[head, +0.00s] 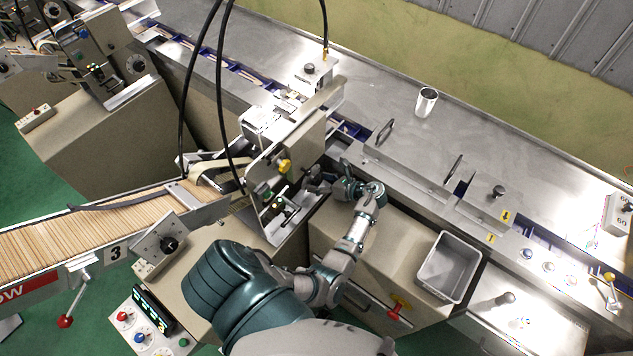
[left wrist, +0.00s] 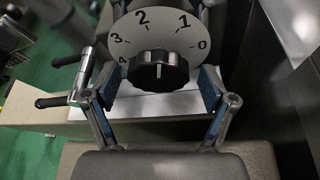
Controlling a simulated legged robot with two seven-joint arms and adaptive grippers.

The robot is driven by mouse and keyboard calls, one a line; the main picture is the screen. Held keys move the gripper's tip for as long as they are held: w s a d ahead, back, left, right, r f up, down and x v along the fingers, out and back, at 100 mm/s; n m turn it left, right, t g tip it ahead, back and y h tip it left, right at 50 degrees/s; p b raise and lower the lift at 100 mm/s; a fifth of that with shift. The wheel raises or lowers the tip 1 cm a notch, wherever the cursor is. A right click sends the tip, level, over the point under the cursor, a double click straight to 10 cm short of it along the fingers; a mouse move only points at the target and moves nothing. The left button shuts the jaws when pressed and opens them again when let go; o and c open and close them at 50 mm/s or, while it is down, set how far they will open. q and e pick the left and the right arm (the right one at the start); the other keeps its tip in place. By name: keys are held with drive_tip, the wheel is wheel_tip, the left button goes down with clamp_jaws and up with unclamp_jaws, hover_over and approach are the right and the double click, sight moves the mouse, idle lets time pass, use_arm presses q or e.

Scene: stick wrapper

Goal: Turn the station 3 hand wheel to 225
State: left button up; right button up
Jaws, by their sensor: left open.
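My left gripper (head: 316,184) reaches the side of the station head (head: 307,140) beyond the beige cabinet. In the left wrist view my left gripper (left wrist: 159,92) is open, one finger on each side of a ribbed black knob (left wrist: 155,70). The knob sits in front of a pale round dial (left wrist: 160,35) with the numbers 0 to 4. Whether the fingers touch it I cannot tell. Left of the left finger is a metal crank arm with a black handle (left wrist: 52,102). I cannot tell which part is the hand wheel. My right gripper is not in view.
A grey bin (head: 450,266) and a metal cup (head: 426,102) are to the right.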

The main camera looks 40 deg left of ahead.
use_arm(q)
drive_tip(key=shift+a+f, duration=0.1)
drive_tip(key=shift+a, duration=0.35)
drive_tip(key=shift+c, duration=0.8)
drive_tip(key=c, duration=0.4)
drive_tip(key=shift+d, duration=0.4)
drive_tip(key=c, duration=0.4)
drive_tip(key=shift+d, duration=0.2)
drive_tip(key=shift+c, duration=1)
drive_tip(key=shift+w+d, duration=0.1)
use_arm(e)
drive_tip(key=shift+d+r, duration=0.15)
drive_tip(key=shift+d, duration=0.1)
use_arm(q)
drive_tip(key=shift+r, duration=0.2)
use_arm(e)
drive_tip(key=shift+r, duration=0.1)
